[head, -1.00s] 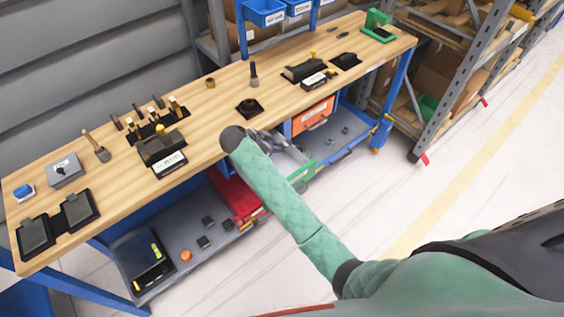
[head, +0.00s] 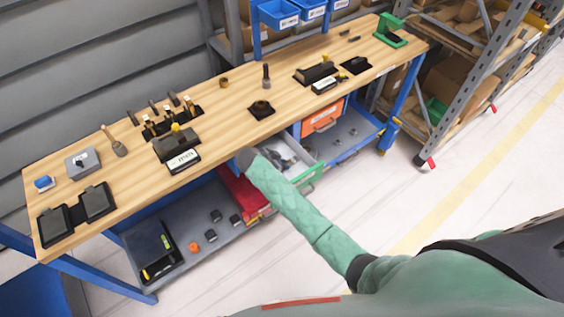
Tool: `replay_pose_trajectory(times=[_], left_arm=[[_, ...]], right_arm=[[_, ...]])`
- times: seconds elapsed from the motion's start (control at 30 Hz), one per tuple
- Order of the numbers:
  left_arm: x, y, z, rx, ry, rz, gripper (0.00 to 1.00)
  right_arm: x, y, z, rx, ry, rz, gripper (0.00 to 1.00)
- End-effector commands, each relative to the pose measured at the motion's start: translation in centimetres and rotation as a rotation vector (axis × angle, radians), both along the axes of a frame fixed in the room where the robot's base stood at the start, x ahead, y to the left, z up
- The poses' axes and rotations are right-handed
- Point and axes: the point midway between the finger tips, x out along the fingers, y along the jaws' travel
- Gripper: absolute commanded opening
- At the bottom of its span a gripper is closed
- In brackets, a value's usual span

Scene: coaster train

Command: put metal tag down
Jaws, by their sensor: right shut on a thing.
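My right arm, in a green quilted sleeve, reaches up to the bench's front edge. My left gripper is not in view.
The wooden workbench (head: 215,112) carries a black square block (head: 261,110), dark fixtures, a grey box (head: 82,162) and black trays (head: 97,203). An orange bin (head: 322,117) and a red drawer (head: 243,190) are below. Bare wood lies between the fixtures.

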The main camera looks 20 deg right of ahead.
Motion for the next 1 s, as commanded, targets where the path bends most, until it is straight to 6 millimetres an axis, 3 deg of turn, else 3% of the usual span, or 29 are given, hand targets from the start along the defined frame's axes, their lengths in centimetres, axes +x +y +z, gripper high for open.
replay_pose_trajectory(times=[0.27, 0.3, 0.4, 0.77, 0.87, 1.0], left_arm=[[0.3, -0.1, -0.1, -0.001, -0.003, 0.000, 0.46], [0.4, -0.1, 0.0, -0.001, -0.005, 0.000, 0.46], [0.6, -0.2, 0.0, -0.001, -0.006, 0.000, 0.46], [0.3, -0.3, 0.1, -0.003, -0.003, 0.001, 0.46], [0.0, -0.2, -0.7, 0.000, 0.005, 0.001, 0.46], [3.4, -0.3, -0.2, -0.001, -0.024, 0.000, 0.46]], right_arm=[[0.0, 0.0, -0.2, 0.001, 0.000, 0.000, 0.00], [0.0, 0.0, -0.2, 0.001, 0.000, 0.000, 0.25], [0.0, 0.0, -0.1, 0.001, 0.000, 0.000, 0.43], [0.0, 0.1, 0.2, 0.000, -0.001, 0.001, 0.43], [-0.2, 0.9, 0.5, 0.003, 0.000, 0.001, 0.43], [-0.8, 2.4, 2.1, 0.004, -0.002, 0.001, 0.43]])
